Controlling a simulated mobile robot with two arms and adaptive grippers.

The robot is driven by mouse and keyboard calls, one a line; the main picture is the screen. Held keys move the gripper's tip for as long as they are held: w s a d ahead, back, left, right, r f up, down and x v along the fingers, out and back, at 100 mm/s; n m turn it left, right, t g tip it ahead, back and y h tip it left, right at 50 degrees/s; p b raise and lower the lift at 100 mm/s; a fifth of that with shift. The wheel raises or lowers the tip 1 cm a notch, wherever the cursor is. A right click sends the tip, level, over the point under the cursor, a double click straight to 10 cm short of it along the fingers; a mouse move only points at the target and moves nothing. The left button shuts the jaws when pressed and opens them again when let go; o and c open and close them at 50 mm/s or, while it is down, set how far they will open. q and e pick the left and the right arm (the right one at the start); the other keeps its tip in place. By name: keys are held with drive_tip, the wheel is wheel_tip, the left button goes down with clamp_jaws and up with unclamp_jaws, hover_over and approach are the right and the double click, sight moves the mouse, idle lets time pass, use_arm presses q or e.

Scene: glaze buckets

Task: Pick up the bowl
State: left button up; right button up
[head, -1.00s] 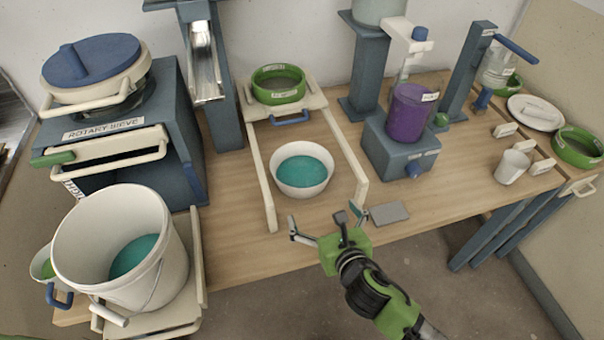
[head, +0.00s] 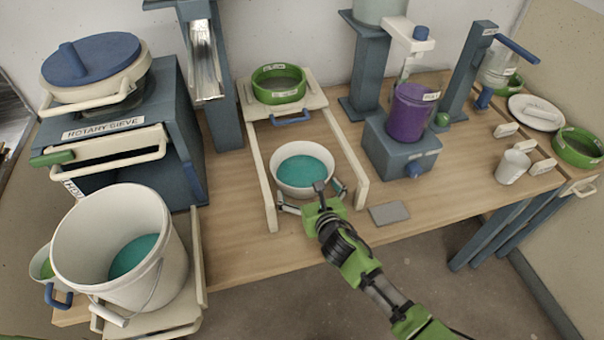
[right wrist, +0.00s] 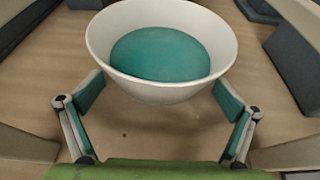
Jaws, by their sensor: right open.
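A white bowl (head: 303,188) with teal glaze in it stands upright on the wooden table, between the two cream rails of a frame. My right gripper (head: 311,195) is open at the near side of the bowl. In the right wrist view the bowl (right wrist: 160,90) is just ahead, and the open fingers of the gripper (right wrist: 160,97) stand to the left and right of its lower near part. Whether the fingers touch the bowl I cannot tell. My left gripper does not show.
The cream rails (head: 346,158) flank the bowl. A green sieve (head: 279,84) sits behind it. A large white bucket (head: 112,235) stands at the front left. A purple container (head: 408,112) on a blue-grey block stands right. A grey plate (head: 389,213) lies at the table's front edge.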

drive_tip(key=shift+w+a, duration=0.1)
drive_tip(key=shift+w, duration=0.1)
drive_tip(key=c, duration=1.5)
drive_tip(key=shift+r, duration=0.1)
drive_tip(key=shift+c, duration=0.3)
drive_tip(key=shift+r, duration=0.1)
drive_tip(key=shift+w+r, duration=0.1)
drive_tip(key=shift+r, duration=0.95)
drive_tip(key=s+d+r, duration=0.4)
drive_tip(key=s+r, duration=0.6)
drive_tip(key=s, duration=0.3)
drive_tip(key=shift+s+d+r+p, duration=0.15)
drive_tip(key=shift+s+r+p, duration=0.05)
drive_tip(key=shift+r+p, duration=0.15)
